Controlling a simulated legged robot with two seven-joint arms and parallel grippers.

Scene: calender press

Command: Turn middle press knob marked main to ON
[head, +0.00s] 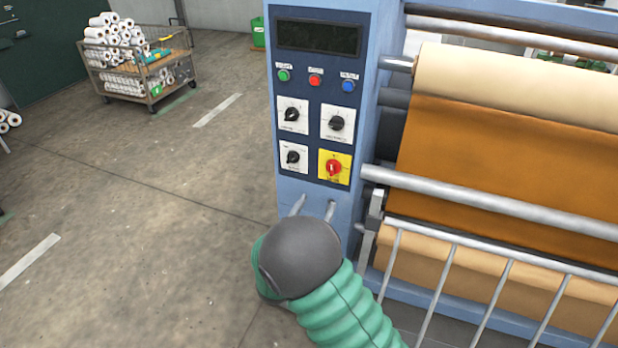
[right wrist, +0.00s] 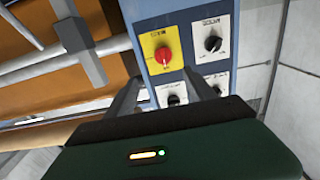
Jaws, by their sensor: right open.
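The press panel (head: 317,100) is dark blue on a light blue column. It carries a red knob (head: 334,168) on a yellow plate at lower right, and three black knobs on white plates. The labels are too small to read, so I cannot tell which is marked main or its setting. My right gripper (head: 315,207) is open and empty, just below the panel, its two fingers pointing up at it. In the right wrist view the red knob (right wrist: 162,55) lies beyond the fingertips, between them in the picture, with no contact visible. My left gripper is not in view.
Green, red and blue buttons (head: 315,80) sit above the knobs under a dark display (head: 318,37). Rollers with orange and cream sheet (head: 500,150) and a metal rail (head: 490,203) stand close on the right. A cart of rolls (head: 135,60) stands far left. Floor between is clear.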

